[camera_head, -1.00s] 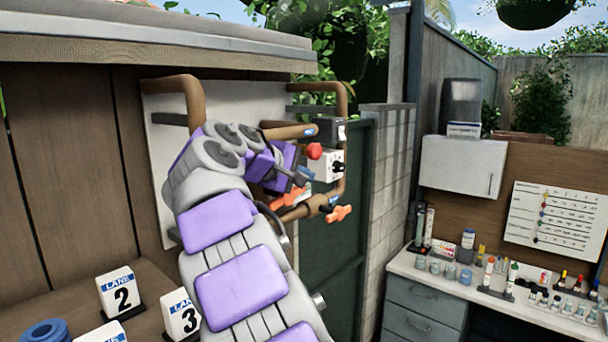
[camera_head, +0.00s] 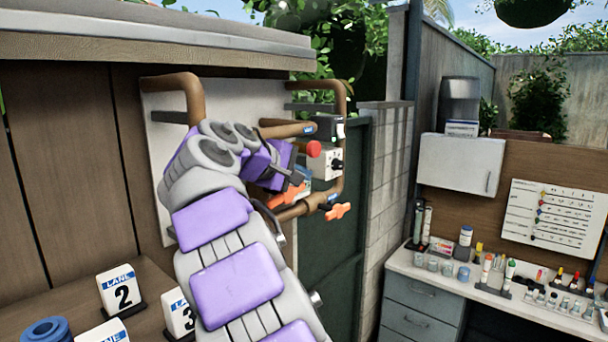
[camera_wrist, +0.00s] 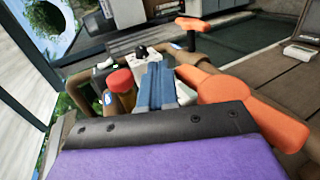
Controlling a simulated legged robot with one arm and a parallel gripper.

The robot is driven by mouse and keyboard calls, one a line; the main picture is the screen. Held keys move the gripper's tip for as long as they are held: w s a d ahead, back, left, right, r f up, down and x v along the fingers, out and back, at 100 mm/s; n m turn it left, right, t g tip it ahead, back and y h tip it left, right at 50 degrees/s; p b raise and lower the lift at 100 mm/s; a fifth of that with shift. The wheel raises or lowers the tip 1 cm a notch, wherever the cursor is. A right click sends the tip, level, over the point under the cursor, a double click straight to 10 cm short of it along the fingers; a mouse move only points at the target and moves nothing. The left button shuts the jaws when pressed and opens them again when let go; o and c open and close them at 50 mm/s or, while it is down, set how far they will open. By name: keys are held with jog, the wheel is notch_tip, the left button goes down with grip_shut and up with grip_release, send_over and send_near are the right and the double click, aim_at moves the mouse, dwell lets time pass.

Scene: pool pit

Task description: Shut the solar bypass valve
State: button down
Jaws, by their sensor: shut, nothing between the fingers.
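Two orange valve handles sit on brown pipes at a pale wall panel (camera_head: 240,110). The nearer handle (camera_head: 289,194) is partly hidden behind my arm; in the wrist view it is large and close (camera_wrist: 245,108). The other handle (camera_head: 338,211) is on the lower pipe to the right, and shows at the top of the wrist view (camera_wrist: 201,23). My gripper (camera_head: 299,180) is shut and empty; its blue-grey fingers (camera_wrist: 157,82) are just left of the nearer handle in the wrist view. I cannot tell whether they touch it. I cannot read which handle is the solar bypass.
A red knob (camera_head: 314,149) and a white box with a black knob (camera_head: 327,163) are close to my gripper. Pipes (camera_head: 342,130) loop around it. A dark green gate (camera_head: 340,270) is behind. Lane signs (camera_head: 121,292) stand at lower left; a bench (camera_head: 490,292) is at right.

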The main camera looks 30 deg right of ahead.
jog(key=shift+a+r, duration=0.15)
jog(key=shift+a, duration=1.15)
jog(key=shift+s+d+r, duration=0.1)
jog(key=shift+d, duration=0.3)
jog(key=shift+s+a+r, duration=0.15)
jog(key=shift+a, duration=0.05)
jog(key=v, duration=1.6)
jog(key=shift+a+f, duration=0.25)
jog(key=shift+a, duration=0.15)
